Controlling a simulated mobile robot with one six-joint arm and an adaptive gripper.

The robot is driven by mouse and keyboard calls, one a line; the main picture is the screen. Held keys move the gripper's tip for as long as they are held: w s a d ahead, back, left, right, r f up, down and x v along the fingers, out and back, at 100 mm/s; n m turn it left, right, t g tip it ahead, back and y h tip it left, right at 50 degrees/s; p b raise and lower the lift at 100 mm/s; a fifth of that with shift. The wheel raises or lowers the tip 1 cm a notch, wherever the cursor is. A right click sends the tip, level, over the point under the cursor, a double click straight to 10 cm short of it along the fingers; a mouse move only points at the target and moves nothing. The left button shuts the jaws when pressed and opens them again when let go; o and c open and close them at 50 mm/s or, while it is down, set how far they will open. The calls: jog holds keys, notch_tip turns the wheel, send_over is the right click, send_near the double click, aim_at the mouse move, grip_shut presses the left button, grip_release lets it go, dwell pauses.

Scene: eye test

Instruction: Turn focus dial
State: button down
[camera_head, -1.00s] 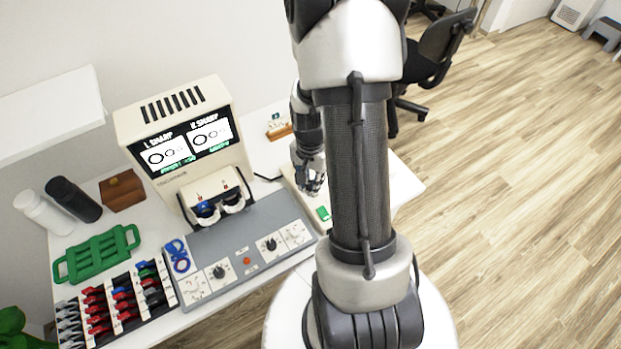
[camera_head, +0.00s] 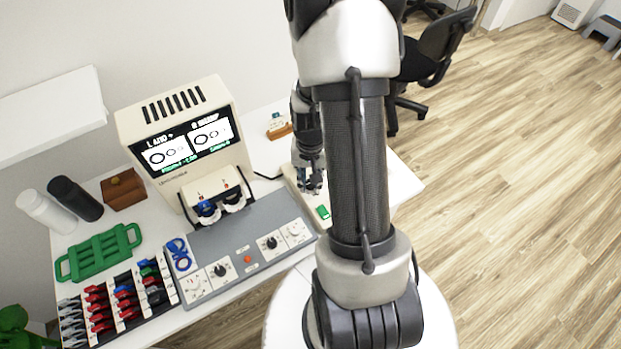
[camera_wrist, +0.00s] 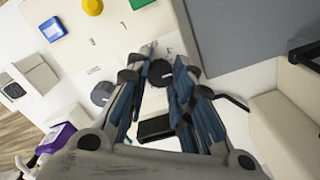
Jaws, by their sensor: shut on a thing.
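My gripper (camera_head: 311,184) is over the cream control box (camera_head: 300,190) right of the eye-test machine (camera_head: 180,140). In the wrist view my gripper (camera_wrist: 162,68) points at the box's pale top, with its fingers closed around a dark round dial (camera_wrist: 160,73). The fingers cover much of that dial, and any marking on it is hidden. A second dark dial (camera_wrist: 101,93) stands left of the fingers. The machine's screen (camera_head: 188,146) shows two panels with rings, lit text above and green text below.
A green button (camera_head: 323,212) is at the box's near end. The grey console (camera_head: 235,235) carries two dark knobs, left (camera_head: 221,270) and right (camera_head: 270,243). A green rack (camera_head: 98,252), two bottles and a tray of coloured parts lie left. My arm hides the table's right part.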

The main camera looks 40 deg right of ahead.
aim_at(310, 183)
jog(key=c, duration=1.4)
grip_release()
jog(key=shift+o, duration=0.2)
jog(key=shift+r, duration=0.1)
notch_tip(310, 183, up, 12)
